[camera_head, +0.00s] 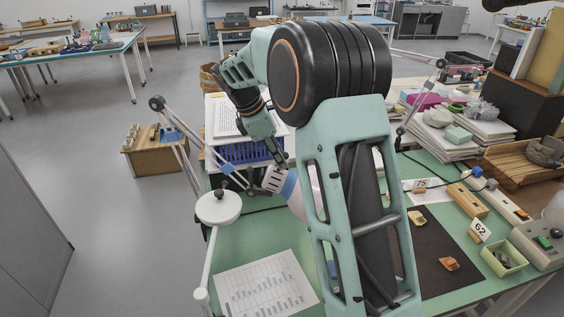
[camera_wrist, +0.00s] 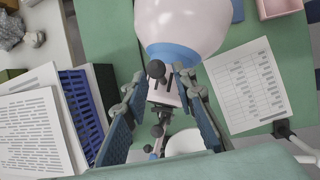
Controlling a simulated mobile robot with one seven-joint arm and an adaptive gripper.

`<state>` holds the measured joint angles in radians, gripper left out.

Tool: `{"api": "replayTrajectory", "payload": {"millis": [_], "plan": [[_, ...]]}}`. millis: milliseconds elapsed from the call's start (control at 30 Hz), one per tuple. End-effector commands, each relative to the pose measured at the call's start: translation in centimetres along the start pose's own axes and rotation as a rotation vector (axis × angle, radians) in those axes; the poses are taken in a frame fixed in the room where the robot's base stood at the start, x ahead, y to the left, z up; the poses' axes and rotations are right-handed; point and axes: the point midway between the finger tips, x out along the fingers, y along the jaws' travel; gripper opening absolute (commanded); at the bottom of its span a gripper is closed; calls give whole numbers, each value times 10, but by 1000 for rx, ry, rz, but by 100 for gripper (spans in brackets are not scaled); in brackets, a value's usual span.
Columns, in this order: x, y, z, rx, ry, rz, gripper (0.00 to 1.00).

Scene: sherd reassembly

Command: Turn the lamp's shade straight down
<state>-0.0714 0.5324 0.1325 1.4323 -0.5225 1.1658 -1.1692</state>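The desk lamp's shade (camera_head: 306,196) is white with a blue band and lies tilted in the head view, its slotted narrow end at upper left and its wide part towards lower right, partly hidden by my arm. In the wrist view the rounded white shade (camera_wrist: 185,22) with its blue band fills the top middle. My gripper (camera_wrist: 163,84) has its fingers on either side of a pale lamp part with a dark knob, just below the band. I cannot tell whether the fingers press on it. In the head view my gripper (camera_head: 283,160) is close above the shade's narrow end.
The lamp's thin arms rise left of the shade above a round white base (camera_head: 218,207). A printed sheet (camera_head: 265,285) lies on the green table. A blue basket (camera_head: 245,152) stands behind. Sherds on a dark mat (camera_head: 440,240) and paper stacks (camera_head: 445,140) are at right.

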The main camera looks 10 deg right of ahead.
Motion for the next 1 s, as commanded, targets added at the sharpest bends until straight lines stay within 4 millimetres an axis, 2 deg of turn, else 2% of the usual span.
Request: {"api": "replayTrajectory", "payload": {"millis": [33,200,533,567,800,1000], "plan": [[8,0,0,0,-1,-2,25],[24,0,1,2,-1,0,25],[28,0,0,2,-1,2,25],[28,0,0,2,-1,2,24],[28,0,0,2,-1,2,0],[28,0,0,2,-1,2,0]]}}
